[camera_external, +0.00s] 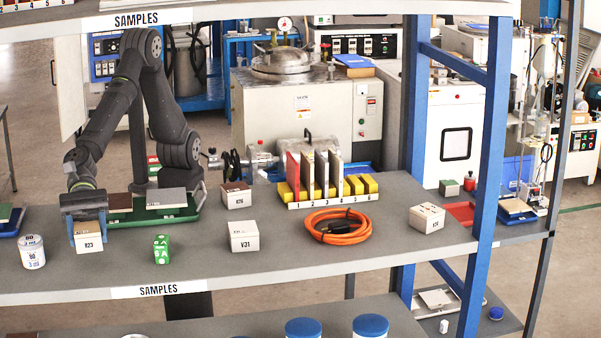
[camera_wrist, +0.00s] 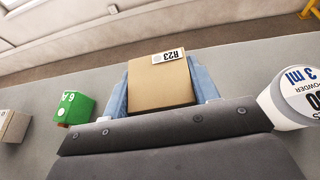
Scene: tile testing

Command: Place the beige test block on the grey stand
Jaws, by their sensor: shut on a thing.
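My gripper (camera_external: 88,230) is at the left of the grey shelf, its blue fingers shut on the beige test block (camera_external: 90,243). In the wrist view the block (camera_wrist: 160,82) has a tan face and a white "R23" label, and sits between both blue fingers (camera_wrist: 162,92). I cannot tell whether the block touches the shelf. A flat grey slab (camera_external: 166,198) lies on a green tray (camera_external: 150,220) just right of my gripper; I cannot tell whether this is the grey stand. No other clear grey stand shows.
A white jar (camera_external: 32,252) stands close left of my gripper and a green block (camera_external: 162,249) stands to its right. White block V31 (camera_external: 244,237), an orange cable coil (camera_external: 337,227) and a yellow tile rack (camera_external: 330,197) stand farther right. Shelf front between blocks is clear.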

